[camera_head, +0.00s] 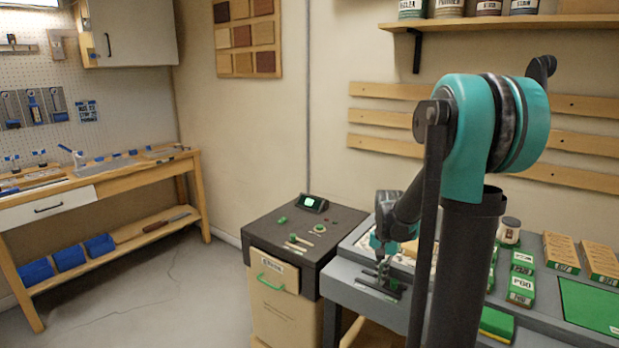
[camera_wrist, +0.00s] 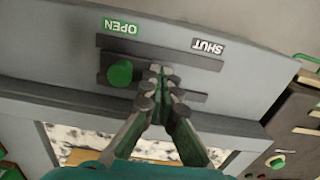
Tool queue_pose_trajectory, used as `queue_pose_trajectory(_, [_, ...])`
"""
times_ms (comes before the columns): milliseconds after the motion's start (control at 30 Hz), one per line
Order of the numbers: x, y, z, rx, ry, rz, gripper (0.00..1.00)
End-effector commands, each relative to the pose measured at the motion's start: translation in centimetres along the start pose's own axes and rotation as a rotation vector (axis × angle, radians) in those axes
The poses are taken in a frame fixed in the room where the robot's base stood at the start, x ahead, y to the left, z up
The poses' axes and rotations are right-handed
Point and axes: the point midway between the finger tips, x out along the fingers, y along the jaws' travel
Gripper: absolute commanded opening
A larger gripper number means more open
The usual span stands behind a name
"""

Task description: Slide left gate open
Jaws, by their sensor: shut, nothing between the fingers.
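In the wrist view, a green knob (camera_wrist: 120,73) stands on dark rails (camera_wrist: 205,68) on a grey bench surface (camera_wrist: 70,45). The OPEN label (camera_wrist: 120,26) is above the knob, and the SHUT label (camera_wrist: 208,46) is farther right; both read upside down. My gripper (camera_wrist: 160,76) is shut and empty, its tips over the rails just right of the knob; contact cannot be told. In the head view, my gripper (camera_head: 382,265) points down over the dark rails (camera_head: 378,287) at the grey bench's left end. The knob cannot be made out there.
A dark-topped cabinet (camera_head: 275,238) with a small green display (camera_head: 312,203) stands left of the grey bench. Green boxes (camera_head: 521,286) and a jar (camera_head: 510,230) stand on the bench to the right. A wooden workbench (camera_head: 110,180) is at far left, with open floor before it.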

Motion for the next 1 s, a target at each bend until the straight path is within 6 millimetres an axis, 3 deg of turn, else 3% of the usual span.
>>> queue_pose_trajectory(367, [-0.2,-1.1,0.0,-0.001,0.000,0.000,0.00])
queue_pose_trajectory(1000, [-5.8,-1.1,0.0,0.000,0.000,0.000,0.00])
